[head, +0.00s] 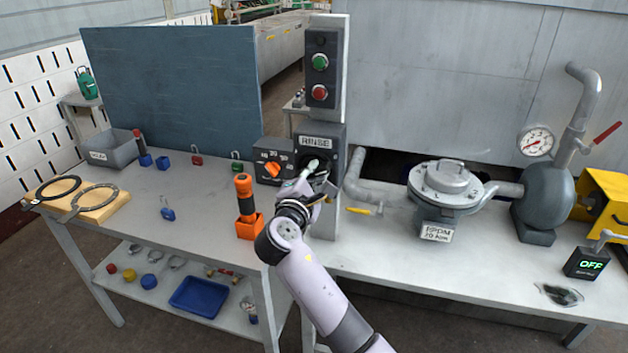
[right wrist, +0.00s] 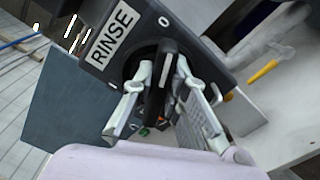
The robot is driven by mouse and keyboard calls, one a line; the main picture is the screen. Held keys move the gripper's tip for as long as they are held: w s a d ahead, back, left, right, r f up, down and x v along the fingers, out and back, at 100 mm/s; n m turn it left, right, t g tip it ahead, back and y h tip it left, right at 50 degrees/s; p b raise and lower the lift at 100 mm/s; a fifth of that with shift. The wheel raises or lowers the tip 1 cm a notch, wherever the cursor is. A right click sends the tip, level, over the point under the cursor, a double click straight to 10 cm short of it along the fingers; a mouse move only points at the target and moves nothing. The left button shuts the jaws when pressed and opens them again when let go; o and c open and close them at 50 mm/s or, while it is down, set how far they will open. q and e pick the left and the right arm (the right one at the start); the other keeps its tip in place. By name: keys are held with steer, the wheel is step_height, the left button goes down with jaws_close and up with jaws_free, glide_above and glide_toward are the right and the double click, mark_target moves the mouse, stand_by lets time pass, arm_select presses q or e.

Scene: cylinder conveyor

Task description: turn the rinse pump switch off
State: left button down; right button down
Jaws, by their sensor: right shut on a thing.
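The rinse switch box (head: 335,137) is grey with a white RINSE label and stands on the post at the middle of the head view. In the right wrist view the label (right wrist: 112,35) and a white 0 mark (right wrist: 163,21) show on its face. The black switch handle (right wrist: 160,75) has its upper end close to the 0 mark. My right gripper (head: 314,172) is at the switch, shut on the handle with one finger on each side, as the right wrist view (right wrist: 163,78) shows. My left gripper is not in view.
A box with red and green buttons (head: 320,75) is above the switch. A dial box with an orange knob (head: 272,165) and an orange-handled tool (head: 245,198) are close on the left. A pump (head: 546,195) and a display reading OFF (head: 588,263) are on the right.

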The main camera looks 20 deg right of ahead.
steer(key=m+b, duration=0.2)
steer(key=m, duration=0.1)
steer(key=m+b, duration=0.2)
steer(key=shift+f, duration=0.35)
steer(key=shift+m, duration=0.3)
steer(key=c, duration=1.6)
jaws_free()
steer(key=shift+r, duration=0.1)
steer(key=shift+r, duration=0.15)
